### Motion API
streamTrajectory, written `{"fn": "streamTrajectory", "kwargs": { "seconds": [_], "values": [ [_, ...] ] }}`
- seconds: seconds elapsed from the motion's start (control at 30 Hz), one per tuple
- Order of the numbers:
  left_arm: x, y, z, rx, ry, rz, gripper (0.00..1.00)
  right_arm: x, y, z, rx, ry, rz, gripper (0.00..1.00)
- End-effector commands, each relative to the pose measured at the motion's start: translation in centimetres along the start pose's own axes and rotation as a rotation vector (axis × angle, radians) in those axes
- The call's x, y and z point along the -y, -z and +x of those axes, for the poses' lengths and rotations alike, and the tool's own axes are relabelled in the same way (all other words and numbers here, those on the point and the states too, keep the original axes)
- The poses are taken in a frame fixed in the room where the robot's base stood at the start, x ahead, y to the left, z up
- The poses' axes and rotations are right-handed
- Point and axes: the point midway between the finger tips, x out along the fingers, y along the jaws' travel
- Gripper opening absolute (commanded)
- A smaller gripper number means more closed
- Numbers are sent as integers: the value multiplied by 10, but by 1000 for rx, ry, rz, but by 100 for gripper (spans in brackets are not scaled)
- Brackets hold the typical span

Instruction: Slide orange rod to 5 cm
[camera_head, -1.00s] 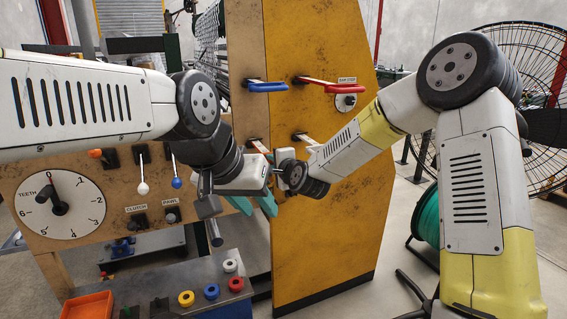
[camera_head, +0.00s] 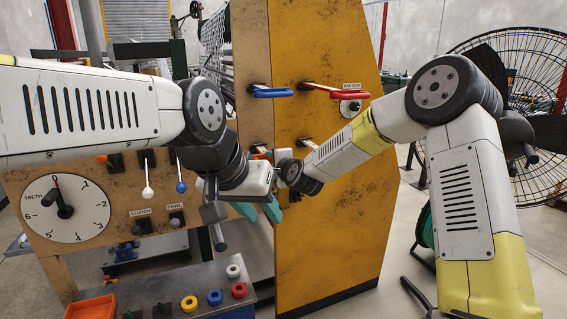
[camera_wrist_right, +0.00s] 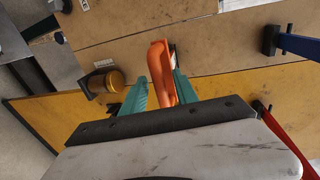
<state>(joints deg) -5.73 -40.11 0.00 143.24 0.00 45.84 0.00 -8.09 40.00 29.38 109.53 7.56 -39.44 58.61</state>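The orange rod (camera_wrist_right: 163,72) sticks out from the brown part of the upright panel and lies between the teal fingers of my right gripper (camera_wrist_right: 160,82) in the right wrist view. The fingers stand apart, with a narrow gap showing on the rod's left side; contact on the right cannot be told. In the head view only a small orange bit of the rod (camera_head: 259,149) shows, mostly hidden by my arms. My left gripper (camera_head: 258,210) hangs lower, its teal fingers apart and empty, in front of the yellow panel.
A blue rod (camera_head: 270,92) and a red rod (camera_head: 335,90) jut from the panel above. A box with a dial (camera_head: 65,208) and levers stands left. Colored rings (camera_head: 215,297) sit on the bench below. A caged fan (camera_head: 540,110) stands right.

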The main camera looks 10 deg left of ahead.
Motion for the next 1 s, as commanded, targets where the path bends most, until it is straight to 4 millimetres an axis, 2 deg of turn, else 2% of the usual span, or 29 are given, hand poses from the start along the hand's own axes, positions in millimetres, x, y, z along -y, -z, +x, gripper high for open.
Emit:
{"fn": "streamTrajectory", "kwargs": {
  "seconds": [0.17, 0.4, 0.53, 1.0],
  "values": [
    [0, 0, 0, 0, 0, 0, 36, 1, 1, -15, -1, 1, -1, 36],
    [0, 0, 0, 0, 0, 0, 36, 0, 1, -56, -1, 0, -2, 36],
    [0, 0, 0, 0, 0, 0, 36, 0, 1, -72, -1, 1, 0, 36],
    [0, 0, 0, 0, 0, 0, 36, 2, 2, -81, 0, -7, -20, 36]
  ]
}}
